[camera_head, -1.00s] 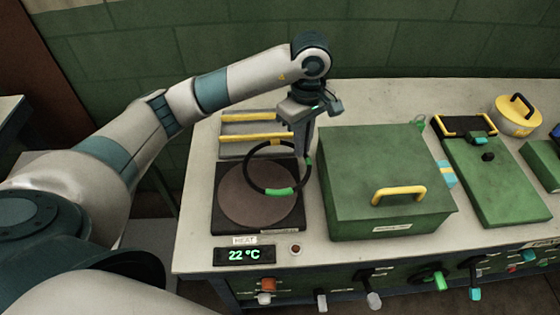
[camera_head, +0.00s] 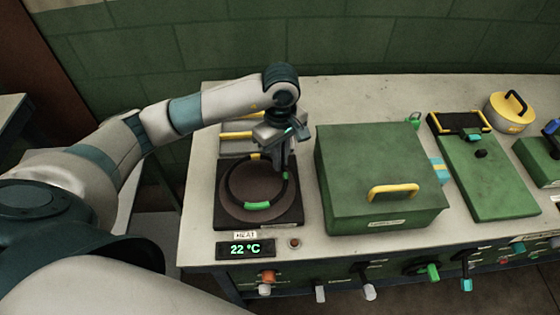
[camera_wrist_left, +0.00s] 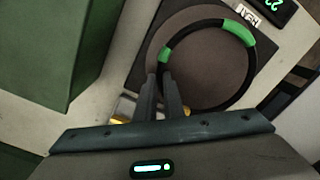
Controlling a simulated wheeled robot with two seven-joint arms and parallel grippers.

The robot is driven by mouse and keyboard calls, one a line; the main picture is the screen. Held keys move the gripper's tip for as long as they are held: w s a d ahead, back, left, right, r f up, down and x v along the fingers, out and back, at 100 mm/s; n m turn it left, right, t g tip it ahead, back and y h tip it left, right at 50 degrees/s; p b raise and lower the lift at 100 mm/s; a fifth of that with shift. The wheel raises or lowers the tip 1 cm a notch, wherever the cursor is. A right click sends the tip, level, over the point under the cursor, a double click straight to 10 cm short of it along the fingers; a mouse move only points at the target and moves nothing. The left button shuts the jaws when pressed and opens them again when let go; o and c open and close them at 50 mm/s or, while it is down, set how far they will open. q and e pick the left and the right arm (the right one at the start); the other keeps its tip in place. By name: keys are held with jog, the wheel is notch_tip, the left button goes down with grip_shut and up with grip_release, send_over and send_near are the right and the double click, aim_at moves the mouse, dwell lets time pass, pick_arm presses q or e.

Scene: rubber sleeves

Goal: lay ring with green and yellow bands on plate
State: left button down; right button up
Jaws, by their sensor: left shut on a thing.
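The black ring with green and yellow bands (camera_head: 258,206) is over the round brown plate (camera_head: 240,212). I cannot tell if it touches the plate. It looks roughly level, with one green band at the front and a yellow band at the back. My left gripper (camera_head: 286,164) is shut on the ring at its right side, pointing down. In the left wrist view the fingers (camera_wrist_left: 163,85) meet the ring (camera_wrist_left: 253,70) beside a green band, above the plate (camera_wrist_left: 205,65). My right gripper is not in view.
The plate sits in a dark square heater with a 22 °C display (camera_head: 245,249). A green box with a yellow handle (camera_head: 370,160) stands close to the right. A rack with yellow bars (camera_head: 235,135) lies behind. A green tray (camera_head: 490,185) and yellow pot (camera_head: 512,115) are farther right.

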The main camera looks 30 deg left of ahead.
pick_arm(q)
notch_tip(320, 180, down, 2)
jog(key=shift+f+p, duration=0.1)
jog(key=shift+p, duration=0.3)
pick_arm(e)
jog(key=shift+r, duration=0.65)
pick_arm(q)
jog(key=shift+f, duration=0.15)
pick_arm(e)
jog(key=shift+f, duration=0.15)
pick_arm(q)
jog(key=c, duration=1.9)
grip_release()
jog(key=shift+o, duration=0.2)
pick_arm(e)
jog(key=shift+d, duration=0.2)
